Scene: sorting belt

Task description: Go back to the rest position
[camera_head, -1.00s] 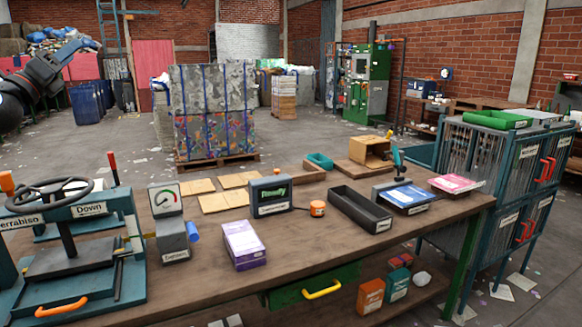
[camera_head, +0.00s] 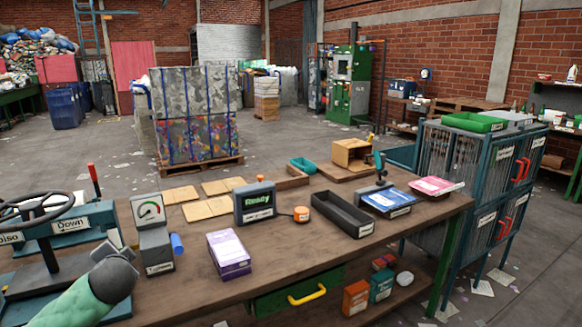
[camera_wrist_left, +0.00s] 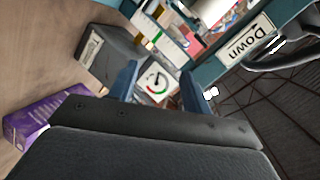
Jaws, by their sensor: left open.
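My left gripper (camera_wrist_left: 162,88) shows in the left wrist view, with two blue fingers standing apart and nothing between them. Beyond the fingers are a dial gauge (camera_wrist_left: 158,80) with a white face and the press with its "Down" label (camera_wrist_left: 248,40). A purple box (camera_wrist_left: 38,112) lies at the left of that view. My right gripper is in neither view.
The wooden workbench (camera_head: 290,238) holds the gauge stand (camera_head: 154,250), the purple box (camera_head: 228,252), a "Ready" display (camera_head: 255,202), a black tray (camera_head: 342,213) and blue and pink trays. The press handwheel (camera_head: 38,205) is close to my arm. A teal cage rack (camera_head: 480,175) stands at the right.

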